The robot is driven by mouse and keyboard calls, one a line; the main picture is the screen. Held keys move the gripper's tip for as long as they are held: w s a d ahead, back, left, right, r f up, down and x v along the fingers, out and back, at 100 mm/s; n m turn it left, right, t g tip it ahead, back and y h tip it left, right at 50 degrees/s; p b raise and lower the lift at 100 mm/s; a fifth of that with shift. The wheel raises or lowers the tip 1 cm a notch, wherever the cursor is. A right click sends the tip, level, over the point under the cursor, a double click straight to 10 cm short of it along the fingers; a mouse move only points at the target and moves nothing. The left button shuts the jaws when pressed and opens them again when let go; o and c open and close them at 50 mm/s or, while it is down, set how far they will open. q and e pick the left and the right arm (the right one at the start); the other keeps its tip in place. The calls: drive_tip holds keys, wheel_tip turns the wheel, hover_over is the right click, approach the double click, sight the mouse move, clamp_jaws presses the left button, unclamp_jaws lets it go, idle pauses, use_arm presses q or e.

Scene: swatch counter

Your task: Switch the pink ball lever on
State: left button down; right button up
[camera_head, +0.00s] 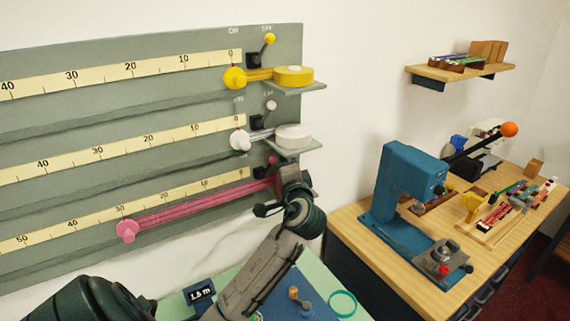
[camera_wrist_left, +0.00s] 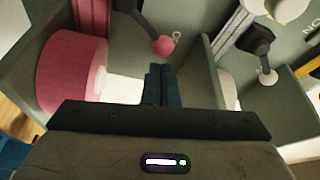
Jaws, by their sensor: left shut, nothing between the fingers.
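The pink ball lever (camera_head: 272,160) is on the grey panel's lowest row, at the right end, partly hidden by my left gripper in the head view. In the left wrist view its pink ball (camera_wrist_left: 163,45) sits on a dark stem and leans the same way as the white ball lever (camera_wrist_left: 268,78). My left gripper (camera_head: 283,180) is shut and empty. Its fingertips (camera_wrist_left: 160,72) are just beside the pink ball; I cannot tell whether they touch it. My right gripper is not in view.
Above are a white ball lever (camera_head: 271,106) and a yellow ball lever (camera_head: 269,39), both leaning toward OFF. A pink spool (camera_wrist_left: 72,72) stands close to my left gripper. A blue press (camera_head: 405,190) stands on the wooden table (camera_head: 345,222) at right.

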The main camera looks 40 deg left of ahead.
use_arm(q)
drive_tip(key=shift+s+b, duration=0.15)
drive_tip(key=shift+b, duration=0.3)
drive_tip(key=shift+a+r+n, duration=0.1)
drive_tip(key=shift+n, duration=0.3)
drive_tip(key=shift+s+b, duration=0.1)
drive_tip(key=shift+b, duration=0.25)
